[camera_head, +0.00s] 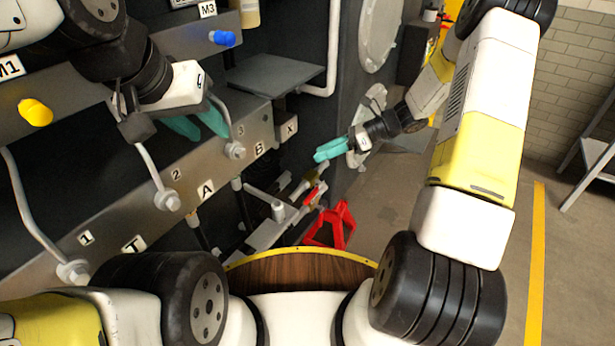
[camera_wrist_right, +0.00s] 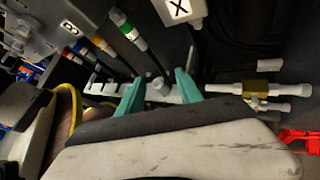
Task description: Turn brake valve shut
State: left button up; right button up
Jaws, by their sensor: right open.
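A brass-coloured valve (camera_head: 306,184) sits low beside the dark chassis, with a red part (camera_head: 316,194) next to it. I take it for the brake valve. In the right wrist view the brass body (camera_wrist_right: 263,91) has pale pipe ends on both sides and lies right of the fingers. My right gripper (camera_head: 331,150) is open, above the valve in the head view; its teal fingers (camera_wrist_right: 160,92) stand apart with a pale fitting visible beyond the gap. I see no contact with the valve. My left gripper (camera_head: 197,123) has its teal fingers apart by the labelled panel.
The grey panel (camera_head: 150,205) carries bent pipes and labels. A red stand (camera_head: 335,224) is on the floor beyond my wooden-topped base. A grey shelf (camera_head: 277,74) juts out above the panel. Open floor (camera_head: 450,290) lies to the right, with a metal rack at the far right edge.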

jog(key=w+d+f+m+t+y, duration=0.1)
jog(key=w+f+m+t+y, duration=0.25)
jog(key=f+m, duration=0.75)
jog(key=m+t+h, duration=0.1)
jog(key=m+t, duration=0.6)
jog(key=m, duration=0.3)
send_near(312, 198)
jog(key=x, duration=1)
jog(key=shift+w+a, duration=0.2)
jog(key=shift+a, duration=0.1)
jog(key=shift+c, duration=0.4)
grip_shut()
